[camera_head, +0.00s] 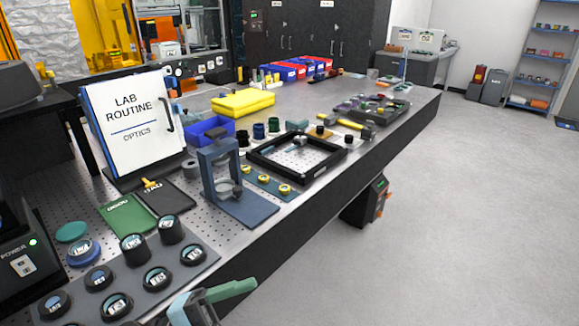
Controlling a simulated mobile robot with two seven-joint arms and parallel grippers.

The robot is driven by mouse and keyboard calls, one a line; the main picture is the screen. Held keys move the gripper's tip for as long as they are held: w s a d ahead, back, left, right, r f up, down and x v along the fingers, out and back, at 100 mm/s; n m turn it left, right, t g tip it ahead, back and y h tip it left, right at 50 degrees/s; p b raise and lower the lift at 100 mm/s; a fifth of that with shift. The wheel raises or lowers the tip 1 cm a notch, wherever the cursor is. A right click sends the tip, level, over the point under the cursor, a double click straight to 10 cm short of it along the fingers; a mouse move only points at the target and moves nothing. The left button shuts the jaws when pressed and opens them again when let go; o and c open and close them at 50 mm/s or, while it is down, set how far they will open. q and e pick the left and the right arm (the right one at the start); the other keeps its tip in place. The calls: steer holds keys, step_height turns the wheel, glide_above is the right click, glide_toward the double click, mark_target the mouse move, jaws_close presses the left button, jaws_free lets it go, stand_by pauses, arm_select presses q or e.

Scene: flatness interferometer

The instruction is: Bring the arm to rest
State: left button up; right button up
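A gripper, which I take to be my left one (215,299), shows at the bottom edge, left of the middle. It has a grey body and a green finger-like part that points right. It is over the front edge of the optical table (222,272), close to the grey lens tray (110,305). Its arm is cut off by the frame, and I cannot tell whether it is open or shut. I see nothing clearly held in it. My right gripper is not in view.
A grey-blue stand (220,165) rises near the table's front edge, beside a black square frame (256,157). The floor at right (460,220) is clear.

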arm_select(q)
steer(key=a+f+n+t+y, duration=0.55)
steer(key=f+n+y, duration=0.2)
steer(key=n, duration=0.25)
steer(key=a+f+n+t+y, duration=0.4)
steer(key=f+n+t+y, duration=0.25)
steer(key=f+n, duration=0.3)
steer(key=s+a+f+n+g+y, duration=0.2)
steer(key=s+f+n+g, duration=0.1)
steer(key=s+f, duration=0.5)
steer(key=s+a+f+n+g+y+p, duration=0.1)
steer(key=s+a+f+n+g+y, duration=0.1)
steer(key=s+f, duration=0.6)
steer(key=shift+s+a+f+n+g+y, duration=0.2)
steer(key=shift+s+a+n+g+y, duration=0.25)
steer(key=shift+s+n+g, duration=0.55)
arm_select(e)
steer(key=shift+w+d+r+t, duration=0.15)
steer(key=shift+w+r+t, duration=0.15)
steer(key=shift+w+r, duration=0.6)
arm_select(q)
steer(key=shift+d, duration=0.1)
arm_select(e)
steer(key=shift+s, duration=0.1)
